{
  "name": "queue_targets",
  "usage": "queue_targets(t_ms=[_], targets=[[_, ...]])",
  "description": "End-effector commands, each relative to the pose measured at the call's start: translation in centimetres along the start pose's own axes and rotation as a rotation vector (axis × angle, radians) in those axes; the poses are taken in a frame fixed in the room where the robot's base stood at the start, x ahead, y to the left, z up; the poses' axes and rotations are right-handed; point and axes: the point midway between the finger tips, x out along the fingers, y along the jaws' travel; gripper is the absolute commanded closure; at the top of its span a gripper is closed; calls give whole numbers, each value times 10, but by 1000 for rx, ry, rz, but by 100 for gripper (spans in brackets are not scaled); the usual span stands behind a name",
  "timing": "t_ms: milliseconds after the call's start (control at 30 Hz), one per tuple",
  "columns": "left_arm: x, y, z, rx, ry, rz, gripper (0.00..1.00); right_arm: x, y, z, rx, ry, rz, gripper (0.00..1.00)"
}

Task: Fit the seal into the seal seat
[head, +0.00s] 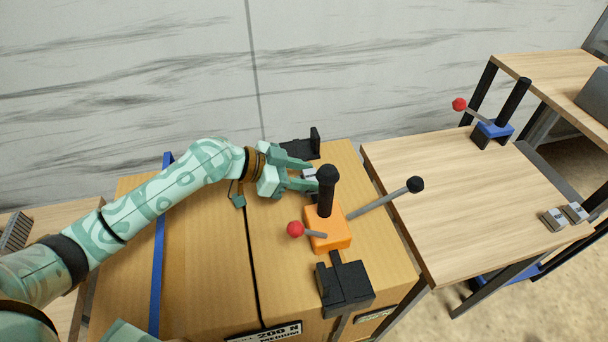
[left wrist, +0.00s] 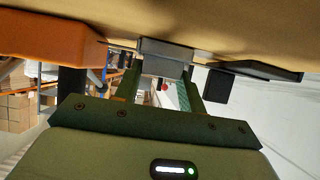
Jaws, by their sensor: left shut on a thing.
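My left gripper (head: 316,181) reaches over the cardboard box, behind the orange tool. It is shut on a small grey metal piece, which looks like the seal (head: 309,174). In the left wrist view the seal (left wrist: 165,50) sits between the fingers, close against the tan box surface. The fingers partly hide it. I cannot clearly make out the seal seat; the area under the fingers is hidden. My right gripper is not in view.
The orange tool (head: 327,232) with black and red-knobbed levers stands beside the gripper. Black brackets sit behind (head: 300,147) and in front (head: 343,285).

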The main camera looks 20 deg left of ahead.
Motion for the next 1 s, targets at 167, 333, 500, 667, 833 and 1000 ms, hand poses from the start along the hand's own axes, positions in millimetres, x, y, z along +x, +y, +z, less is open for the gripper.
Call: queue_targets(t_ms=[167,333,500,667,833,1000], targets=[[0,0,1,0,0,0,83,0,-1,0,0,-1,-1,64],[0,0,1,0,0,0,38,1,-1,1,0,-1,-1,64],[0,0,1,0,0,0,38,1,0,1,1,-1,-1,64],[-7,0,-1,1,-1,-1,38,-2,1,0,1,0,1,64],[-40,0,-1,2,-5,-2,38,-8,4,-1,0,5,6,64],[-81,0,0,1,-6,-1,38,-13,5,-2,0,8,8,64]])
